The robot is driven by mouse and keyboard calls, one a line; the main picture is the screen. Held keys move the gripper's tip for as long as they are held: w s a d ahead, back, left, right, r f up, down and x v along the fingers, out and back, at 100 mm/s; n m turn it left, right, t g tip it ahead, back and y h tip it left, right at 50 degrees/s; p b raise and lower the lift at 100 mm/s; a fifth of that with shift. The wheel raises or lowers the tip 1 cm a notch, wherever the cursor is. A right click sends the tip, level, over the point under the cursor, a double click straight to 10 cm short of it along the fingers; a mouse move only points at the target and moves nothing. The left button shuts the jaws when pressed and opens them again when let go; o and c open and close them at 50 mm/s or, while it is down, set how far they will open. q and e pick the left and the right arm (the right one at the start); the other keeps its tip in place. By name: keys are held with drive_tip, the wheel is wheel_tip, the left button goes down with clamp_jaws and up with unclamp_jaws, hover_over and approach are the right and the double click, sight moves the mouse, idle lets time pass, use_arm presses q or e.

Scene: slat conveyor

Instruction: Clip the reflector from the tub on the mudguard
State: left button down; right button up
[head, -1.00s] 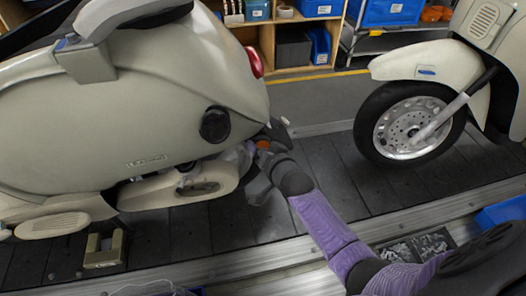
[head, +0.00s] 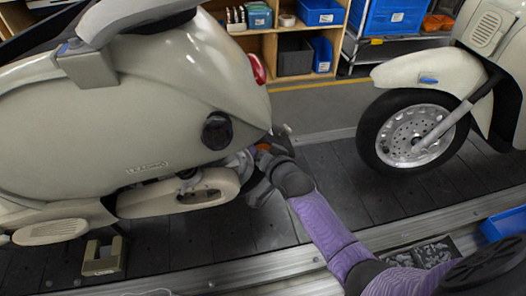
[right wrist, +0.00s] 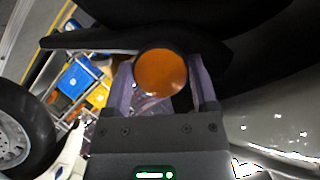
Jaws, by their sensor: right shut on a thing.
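My right gripper (right wrist: 160,85) is shut on the orange round reflector (right wrist: 160,72), which faces the camera between the two fingers. In the head view the gripper (head: 264,160) is low behind the near cream scooter, and a bit of the orange reflector (head: 263,147) shows. The black mudguard (head: 281,138) sticks out under the scooter's tail. In the right wrist view the dark mudguard (right wrist: 205,52) lies right behind the reflector; I cannot tell whether they touch. My left gripper is not in view.
The near scooter (head: 150,110) stands on the dark slat conveyor (head: 325,185). A second scooter's front wheel (head: 385,150) is to the right. A blue tub (head: 506,223) and a tray of small metal parts (head: 432,250) lie at the right front. Shelves with bins stand behind.

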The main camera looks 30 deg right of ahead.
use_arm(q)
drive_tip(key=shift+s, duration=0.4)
use_arm(e)
drive_tip(key=shift+w, duration=0.1)
drive_tip(key=o, duration=0.8)
drive_tip(key=shift+o, duration=1.4)
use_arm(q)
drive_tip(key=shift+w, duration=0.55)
